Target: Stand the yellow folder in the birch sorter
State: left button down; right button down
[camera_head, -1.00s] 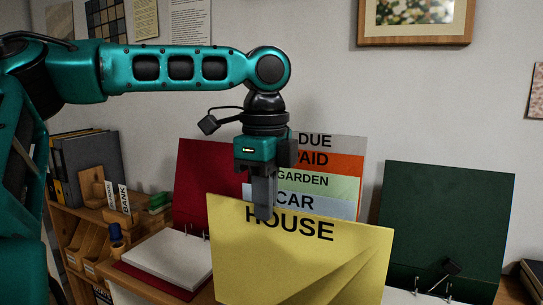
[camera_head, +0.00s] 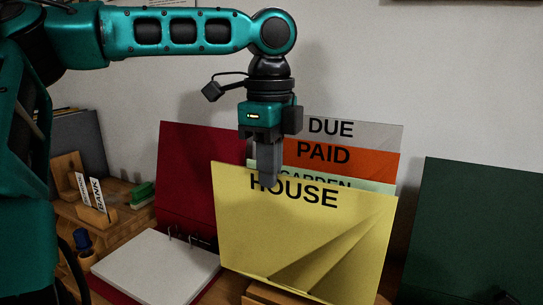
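The yellow folder (camera_head: 300,235), labelled HOUSE, is upright and slightly tilted in the picture. My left gripper (camera_head: 268,178) points down and is shut on its top edge, near the left corner. Behind it stand a grey folder marked DUE (camera_head: 375,134), an orange one marked PAID (camera_head: 370,160) and a green one marked GARDEN (camera_head: 378,186). A pale wooden edge, apparently the birch sorter (camera_head: 262,293), shows below the yellow folder; the rest is hidden. I cannot tell whether the folder's lower edge touches it. My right gripper is not in view.
An open red binder (camera_head: 190,180) with white pages (camera_head: 155,268) lies to the left. A dark green binder (camera_head: 470,225) stands open to the right. A wooden shelf unit (camera_head: 115,225) with card holders is at far left. The wall is close behind.

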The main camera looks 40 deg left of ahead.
pick_arm(q)
jog(key=shift+w+a, duration=0.15)
jog(key=shift+w, duration=0.05)
jog(key=shift+s+r, duration=0.1)
